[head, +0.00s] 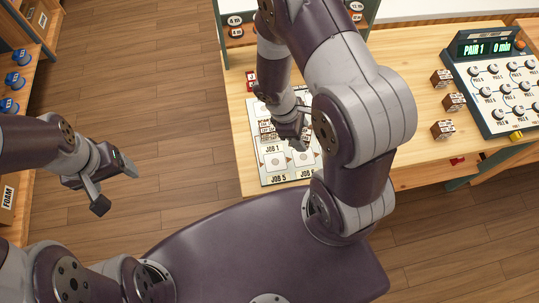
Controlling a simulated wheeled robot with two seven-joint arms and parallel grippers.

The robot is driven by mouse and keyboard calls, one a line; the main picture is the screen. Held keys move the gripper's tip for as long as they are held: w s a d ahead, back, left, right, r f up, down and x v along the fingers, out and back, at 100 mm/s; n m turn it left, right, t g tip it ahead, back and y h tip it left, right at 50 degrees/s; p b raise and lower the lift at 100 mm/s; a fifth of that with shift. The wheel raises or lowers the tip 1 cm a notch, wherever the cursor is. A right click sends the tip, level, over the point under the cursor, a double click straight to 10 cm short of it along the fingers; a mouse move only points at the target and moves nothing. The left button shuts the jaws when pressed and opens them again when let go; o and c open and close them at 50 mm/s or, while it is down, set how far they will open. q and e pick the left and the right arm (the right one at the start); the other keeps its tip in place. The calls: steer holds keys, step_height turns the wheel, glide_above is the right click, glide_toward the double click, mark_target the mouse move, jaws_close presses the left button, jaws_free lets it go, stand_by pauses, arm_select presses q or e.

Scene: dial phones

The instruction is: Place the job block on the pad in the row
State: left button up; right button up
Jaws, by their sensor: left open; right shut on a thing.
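My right gripper (291,128) is low over the job board (273,178), a pale sheet with printed pads, on the wooden table. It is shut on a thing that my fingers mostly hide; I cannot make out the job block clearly. The board shows the labels JOB 1 and JOB 5, and another label partly covered by my arm. Small lettered blocks (267,131) show just left of the gripper. My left gripper (118,188) is open and empty, over the floor at the left, away from the table.
Three brown blocks (442,129) stand in a column on the table at right. Beside them is a dial panel (507,90) with a green display reading PAIR 1. A shelf with blue knobs (14,80) is at far left. My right arm covers the table's middle.

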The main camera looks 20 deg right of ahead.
glide_above(280, 163)
steer(key=a, duration=0.1)
steer(key=f, duration=0.2)
steer(key=w+f+p, duration=0.1)
steer(key=f, duration=0.1)
steer(key=shift+a, duration=0.2)
steer(key=f, duration=0.3)
steer(key=shift+s+d+f, duration=0.1)
steer(key=shift+s+f, duration=0.1)
steer(key=shift+f, duration=0.2)
steer(key=shift+w+f, duration=0.1)
steer(key=shift+f, duration=0.2)
steer(key=o, duration=1)
steer(key=shift+o, duration=0.2)
steer(key=shift+r, duration=0.15)
